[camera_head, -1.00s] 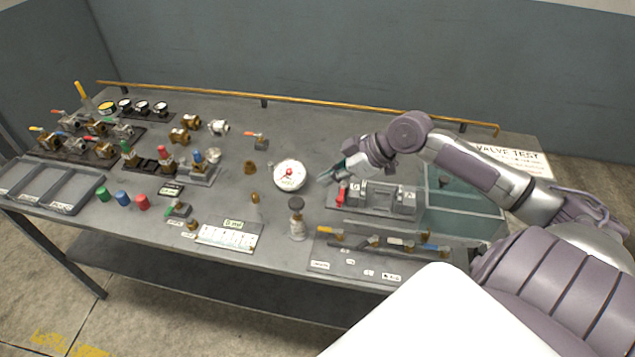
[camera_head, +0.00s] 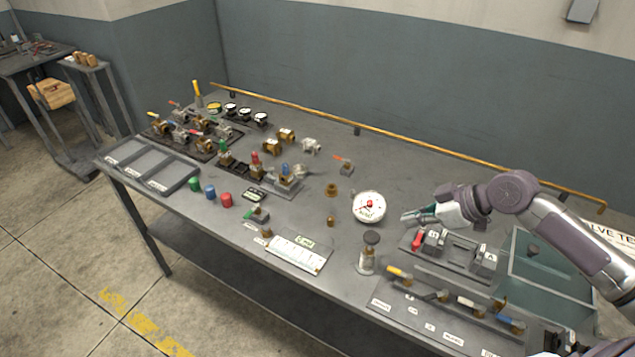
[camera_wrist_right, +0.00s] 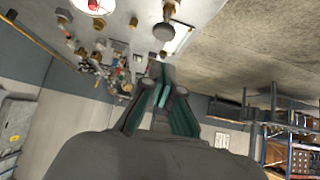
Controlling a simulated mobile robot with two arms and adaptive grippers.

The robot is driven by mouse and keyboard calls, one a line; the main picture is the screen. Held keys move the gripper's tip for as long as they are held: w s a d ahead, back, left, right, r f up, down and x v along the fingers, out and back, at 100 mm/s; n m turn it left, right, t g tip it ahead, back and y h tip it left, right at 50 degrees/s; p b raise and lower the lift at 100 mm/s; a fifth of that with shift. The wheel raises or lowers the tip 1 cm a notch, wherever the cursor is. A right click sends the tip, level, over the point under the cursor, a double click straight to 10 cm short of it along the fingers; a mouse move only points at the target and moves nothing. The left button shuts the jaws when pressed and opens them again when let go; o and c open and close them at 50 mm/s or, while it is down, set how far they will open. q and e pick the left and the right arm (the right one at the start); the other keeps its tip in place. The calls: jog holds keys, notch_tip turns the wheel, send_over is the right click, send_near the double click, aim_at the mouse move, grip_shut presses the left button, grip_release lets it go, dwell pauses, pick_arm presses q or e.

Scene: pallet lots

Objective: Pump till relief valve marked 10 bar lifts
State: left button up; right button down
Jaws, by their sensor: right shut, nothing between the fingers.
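My right gripper (camera_head: 408,217) is shut and empty, held above the bench between the round white gauge (camera_head: 369,207) and the vise-like fixture (camera_head: 462,252) with a red handle (camera_head: 417,241). Its closed fingers also show in the right wrist view (camera_wrist_right: 160,88). Three valves with green (camera_head: 223,146), red (camera_head: 256,159) and blue (camera_head: 286,170) tops stand in a rack at left centre. I cannot read a 10 bar mark on any of them. A black-knobbed upright cylinder (camera_head: 367,258) stands in front of the gauge; I cannot tell if it is the pump. My left gripper is not in view.
A grey compartment tray (camera_head: 150,166) lies at the bench's left end. Green, blue and red caps (camera_head: 226,200) stand near the front edge. A white scale card (camera_head: 295,254) and a tool strip (camera_head: 450,305) lie in front. A glass tank (camera_head: 550,265) stands at right.

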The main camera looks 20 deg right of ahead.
jog(key=shift+a, duration=0.1)
dwell(0.5)
jog(key=r+b, duration=0.1)
jog(key=b, duration=0.2)
jog(key=r+b, duration=0.1)
jog(key=b, duration=0.2)
jog(key=r+b, duration=0.1)
jog(key=b, duration=0.2)
jog(key=shift+s, duration=0.25)
